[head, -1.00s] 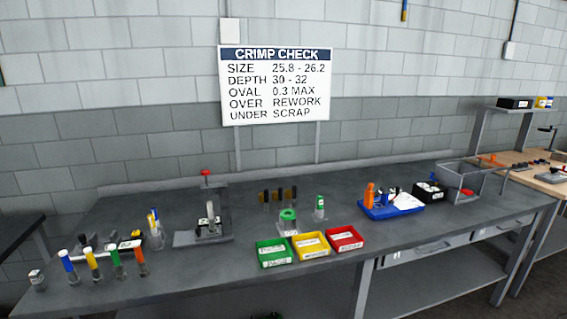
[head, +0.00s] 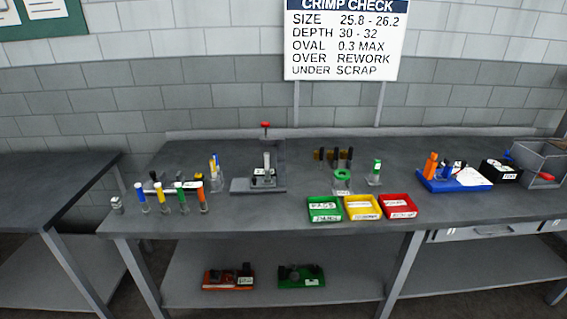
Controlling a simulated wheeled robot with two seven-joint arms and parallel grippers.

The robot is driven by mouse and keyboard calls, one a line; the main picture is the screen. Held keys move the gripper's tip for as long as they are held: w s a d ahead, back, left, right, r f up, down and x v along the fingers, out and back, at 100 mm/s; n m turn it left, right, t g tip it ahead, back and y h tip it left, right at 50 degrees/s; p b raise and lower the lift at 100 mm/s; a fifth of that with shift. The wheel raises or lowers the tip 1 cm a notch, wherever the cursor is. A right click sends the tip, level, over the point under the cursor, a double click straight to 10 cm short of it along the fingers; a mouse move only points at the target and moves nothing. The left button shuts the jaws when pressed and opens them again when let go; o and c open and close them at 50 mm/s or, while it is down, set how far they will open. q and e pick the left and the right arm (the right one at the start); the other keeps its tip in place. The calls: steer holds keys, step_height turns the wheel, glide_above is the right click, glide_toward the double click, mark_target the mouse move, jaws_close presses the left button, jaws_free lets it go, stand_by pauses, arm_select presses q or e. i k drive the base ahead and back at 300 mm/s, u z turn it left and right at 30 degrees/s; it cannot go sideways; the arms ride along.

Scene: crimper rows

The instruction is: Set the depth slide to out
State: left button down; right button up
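A grey fixture with a red knob on top (head: 264,178) stands on the bench, left of centre. It has an upright grey part and a small white label. A depth slide cannot be made out for certain at this distance, nor its setting. A stand with a green ring (head: 342,180) and a green-topped piece (head: 375,172) stand to the right of the fixture. Neither of my grippers is in view.
Green (head: 325,209), yellow (head: 362,207) and red (head: 398,206) trays line the bench's front edge. Several colour-topped cylinders (head: 160,198) stand at left. A blue tray (head: 455,180) sits at right. Orange (head: 229,279) and green (head: 302,277) items lie on the lower shelf.

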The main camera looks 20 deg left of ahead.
mark_target(258, 182)
steer(key=u, duration=0.6)
steer(key=k, duration=0.8)
steer(key=u, duration=0.9)
steer(key=k, duration=0.45)
steer(key=u, duration=0.75)
steer(key=i, duration=1.7)
steer(key=z, duration=0.7)
steer(key=i, duration=1)
steer(key=z, duration=1.4)
steer(key=i, duration=0.65)
steer(key=z, duration=0.55)
